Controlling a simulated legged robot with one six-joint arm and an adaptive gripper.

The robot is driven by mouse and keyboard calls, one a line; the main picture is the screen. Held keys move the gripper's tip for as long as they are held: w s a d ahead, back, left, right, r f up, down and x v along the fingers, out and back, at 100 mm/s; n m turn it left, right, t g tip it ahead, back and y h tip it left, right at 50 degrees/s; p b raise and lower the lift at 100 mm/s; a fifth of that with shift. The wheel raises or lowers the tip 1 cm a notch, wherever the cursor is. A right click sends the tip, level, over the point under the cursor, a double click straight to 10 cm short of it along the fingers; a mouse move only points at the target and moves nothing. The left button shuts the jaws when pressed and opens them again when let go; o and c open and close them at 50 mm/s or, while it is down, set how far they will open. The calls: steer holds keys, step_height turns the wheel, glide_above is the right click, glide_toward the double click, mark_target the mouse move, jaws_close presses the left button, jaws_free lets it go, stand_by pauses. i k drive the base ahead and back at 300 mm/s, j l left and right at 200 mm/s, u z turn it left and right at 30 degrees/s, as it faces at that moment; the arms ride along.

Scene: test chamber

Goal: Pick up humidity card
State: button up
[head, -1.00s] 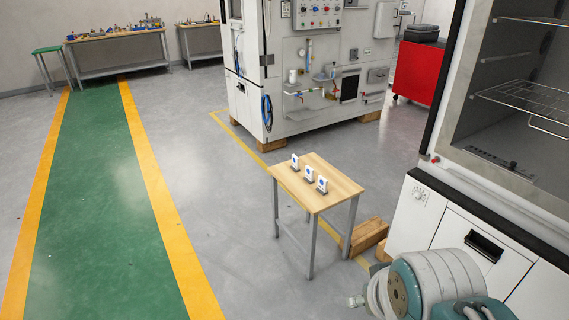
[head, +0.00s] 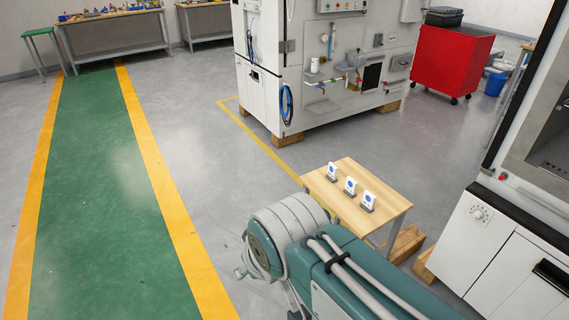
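Three small white cards with blue marks stand upright in dark holders on a small wooden-topped table (head: 375,185). There is a left card (head: 332,170), a middle card (head: 350,186) and a right card (head: 368,199). Which one is the humidity card is too small to read. My arm reaches across the lower middle of the head view, in front of the table's near left corner, and hides part of its legs. My gripper's fingers cannot be made out, and nothing is seen held.
A white chamber cabinet (head: 500,235) stands close on the right. Wooden blocks (head: 405,243) lie beside the table. A large white machine (head: 300,75) and a red cart (head: 450,62) stand behind. Open grey floor and a green walkway (head: 95,200) lie to the left.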

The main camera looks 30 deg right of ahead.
mark_target(333, 171)
steer(key=i+z, duration=0.1)
steer(key=i, duration=0.35)
steer(key=i+j+z, duration=0.15)
steer(key=i, duration=0.3)
steer(key=i+j+z, duration=0.1)
steer(key=i, duration=0.35)
steer(key=i+z, duration=0.2)
steer(key=z, duration=0.2)
steer(key=i+z, duration=0.2)
steer(key=z, duration=0.15)
steer(key=i+z, duration=0.2)
steer(key=z, duration=0.2)
steer(key=i+j+z, duration=0.1)
steer(key=z, duration=0.3)
steer(key=i+z, duration=0.4)
steer(key=i+j+z, duration=0.2)
steer(key=z, duration=0.2)
steer(key=i, duration=0.05)
